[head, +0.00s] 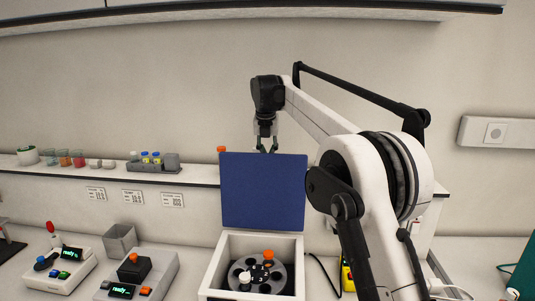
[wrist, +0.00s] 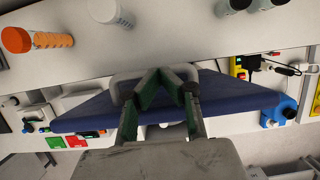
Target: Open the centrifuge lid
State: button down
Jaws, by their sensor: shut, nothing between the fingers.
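The centrifuge (head: 213,270) is a white box on the bench. Its blue lid (head: 262,190) stands up, close to vertical, at the back of the box. The rotor (head: 276,281) shows inside with an orange-capped tube (head: 268,256) and a white-capped tube (head: 245,278). My gripper (head: 267,150) is at the lid's top edge, pointing down; the lid may hide its tips. In the wrist view the green-sided fingers (wrist: 165,75) are shut and empty. They cross in front of the blue lid (wrist: 235,100), beside a pale loop-shaped handle (wrist: 117,88). Contact cannot be told.
A wall shelf (head: 60,175) with beakers and a tube rack (head: 155,168) runs behind the lid. An orange-capped tube (head: 221,149) stands on it. Two instruments with "ready" displays (head: 62,265) (head: 140,278) are at left. A yellow control box (head: 347,280) is right of the centrifuge.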

notch_tip(320, 180, up, 10)
jog(key=f+p, duration=0.1)
jog(key=p, duration=0.2)
jog(key=s+d+f+m+t+b, duration=0.1)
jog(key=s+d+f+m+b, duration=0.15)
jog(key=s+d+m, duration=0.45)
jog(key=s+d+f+m+b, duration=0.1)
jog(key=s+d+m+b, duration=0.3)
jog(key=s, duration=0.5)
jog(key=s+d+f+m+t+b, duration=0.1)
jog(key=s+d+f+m+b, duration=0.2)
jog(key=s+m, duration=0.5)
jog(key=s+d+f+m+t+b, duration=0.1)
jog(key=s+d+f+m+b, duration=0.3)
jog(key=s+f+m, duration=0.4)
jog(key=s+d+f+m+b, duration=0.4)
jog(key=s+f+m, duration=0.4)
jog(key=s+f, duration=1.1)
jog(key=shift+s+d+f+t+b, duration=0.2)
jog(key=shift+s+f+t+b, duration=0.3)
jog(key=shift+s, duration=0.6)
